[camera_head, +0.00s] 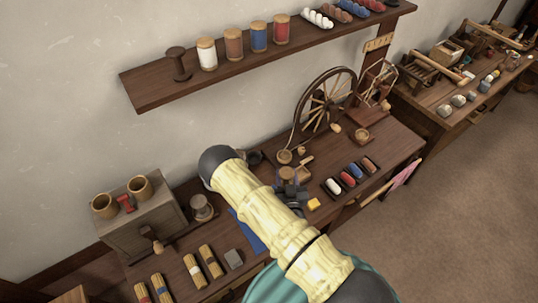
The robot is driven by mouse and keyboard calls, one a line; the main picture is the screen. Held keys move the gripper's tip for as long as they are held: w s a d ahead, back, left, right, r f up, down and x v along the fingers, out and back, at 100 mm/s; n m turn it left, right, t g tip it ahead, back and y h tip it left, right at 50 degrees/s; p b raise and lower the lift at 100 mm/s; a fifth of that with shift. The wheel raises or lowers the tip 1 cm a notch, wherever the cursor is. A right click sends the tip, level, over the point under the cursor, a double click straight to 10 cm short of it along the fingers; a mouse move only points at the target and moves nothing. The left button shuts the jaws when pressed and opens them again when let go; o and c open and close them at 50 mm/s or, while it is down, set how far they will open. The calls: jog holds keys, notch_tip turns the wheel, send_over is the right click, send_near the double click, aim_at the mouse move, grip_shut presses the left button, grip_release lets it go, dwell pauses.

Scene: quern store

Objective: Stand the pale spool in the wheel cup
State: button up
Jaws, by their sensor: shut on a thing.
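My gripper (292,189) is dark and small in view, low over the bench beside the spinning wheel (325,105). It is shut on a pale tan wooden piece (287,173), which looks like the pale spool. The jaws partly hide it, so I cannot tell its tilt or whether it touches the bench. A small round wooden cup (285,156) sits just beyond it, near the wheel's left foot, and looks like the wheel cup. Another round wooden dish (362,135) lies to the right of the wheel.
Several spools, one white (207,54), stand on the wall shelf (150,91). My arm hides part of the bench.

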jog(key=d+f+b, duration=0.4)
jog(key=f+b, duration=0.1)
jog(key=f, duration=0.4)
jog(key=shift+s+f, duration=0.15)
jog(key=shift+d, duration=0.1)
